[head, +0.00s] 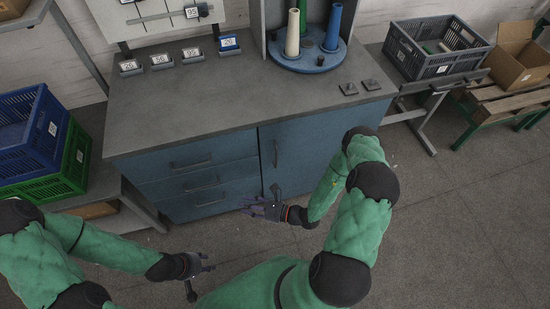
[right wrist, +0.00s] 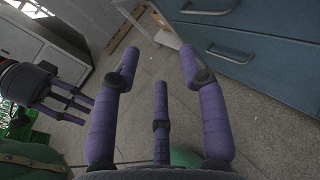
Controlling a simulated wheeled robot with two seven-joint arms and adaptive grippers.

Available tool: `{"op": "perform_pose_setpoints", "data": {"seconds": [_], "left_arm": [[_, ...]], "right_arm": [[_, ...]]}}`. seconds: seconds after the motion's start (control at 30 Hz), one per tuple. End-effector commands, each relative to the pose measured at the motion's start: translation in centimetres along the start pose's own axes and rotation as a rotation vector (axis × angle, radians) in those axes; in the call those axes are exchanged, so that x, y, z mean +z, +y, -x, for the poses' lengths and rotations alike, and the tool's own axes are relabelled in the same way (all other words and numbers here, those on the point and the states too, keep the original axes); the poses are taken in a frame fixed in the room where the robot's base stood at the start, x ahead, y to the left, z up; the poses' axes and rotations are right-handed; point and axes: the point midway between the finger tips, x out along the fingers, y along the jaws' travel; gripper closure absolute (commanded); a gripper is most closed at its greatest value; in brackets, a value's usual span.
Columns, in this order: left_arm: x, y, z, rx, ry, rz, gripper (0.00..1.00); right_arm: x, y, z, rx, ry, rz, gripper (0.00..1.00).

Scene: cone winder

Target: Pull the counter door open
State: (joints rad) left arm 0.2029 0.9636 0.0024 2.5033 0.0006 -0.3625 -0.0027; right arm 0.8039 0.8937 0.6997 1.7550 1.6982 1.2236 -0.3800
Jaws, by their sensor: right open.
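The counter door (head: 310,150) is the blue panel on the right of the counter front in the head view. It looks closed, flush beside the drawers. Its upright bar handle (head: 276,153) is near its left edge. My right gripper (head: 257,208) is open and empty, low in front of the counter near the line between drawers and door, apart from the handle. Its spread purple fingers (right wrist: 160,75) also show in the right wrist view. My left gripper (head: 205,264) is lower and farther from the counter; its fingers look apart and empty, also in the right wrist view (right wrist: 80,105).
Blue drawers (head: 200,168) with handles fill the counter's left side. The counter top (head: 230,95) holds number cards and a stand of cones (head: 308,58). Blue and green crates (head: 30,140) stand at left, a grey crate (head: 435,48) at right. The floor in front is clear.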

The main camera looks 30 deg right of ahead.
Motion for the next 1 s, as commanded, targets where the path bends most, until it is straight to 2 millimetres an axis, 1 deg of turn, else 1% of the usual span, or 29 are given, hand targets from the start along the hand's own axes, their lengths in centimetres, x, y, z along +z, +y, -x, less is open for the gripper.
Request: {"op": "perform_pose_setpoints", "data": {"seconds": [0.03, 0.07, 0.1, 0.17, 0.2, 0.3, 0.4, 0.43, 0.57, 0.67, 1.0], "left_arm": [[0.1, 0.0, 0.0, 0.0, -0.001, 0.0, 0.6], [0.1, 0.0, 0.1, 0.0, -0.001, 0.0, 0.6], [0.1, 0.0, 0.1, 0.0, -0.001, 0.0, 0.6], [0.1, 0.0, 0.1, 0.0, -0.001, -0.001, 0.6], [0.1, 0.1, 0.1, 0.0, -0.001, -0.001, 0.6], [0.1, 0.1, 0.1, 0.0, -0.001, 0.0, 0.6], [0.0, 0.0, 0.1, 0.0, -0.001, 0.0, 0.6], [0.0, 0.0, 0.1, 0.0, -0.001, 0.0, 0.6], [0.0, -0.1, -0.2, 0.0, 0.0, 0.0, 0.6], [0.0, -0.2, -0.5, 0.0, 0.0, 0.0, 0.6], [-0.1, -0.7, -1.9, 0.0, 0.0, 0.0, 0.6]], "right_arm": [[-0.1, -3.2, 1.1, -0.147, -0.038, -0.013, 0.57], [-0.1, -5.0, 1.9, -0.23, -0.059, -0.017, 0.57], [-0.2, -7.2, 3.0, -0.334, -0.083, -0.015, 0.57], [-0.4, -9.9, 5.0, -0.474, -0.111, -0.008, 0.57], [-0.5, -11.3, 6.2, -0.555, -0.126, 0.001, 0.57], [-0.7, -13.8, 9.0, -0.706, -0.149, 0.023, 0.57], [-0.8, -15.1, 10.6, -0.787, -0.158, 0.04, 0.57], [-0.8, -15.3, 10.8, -0.801, -0.16, 0.043, 0.57], [-0.7, -16.2, 10.5, -0.816, -0.162, 0.049, 0.57], [-0.5, -17.1, 9.5, -0.813, -0.164, 0.049, 0.57], [0.4, -21.3, 5.4, -0.811, -0.163, 0.048, 0.57]]}}
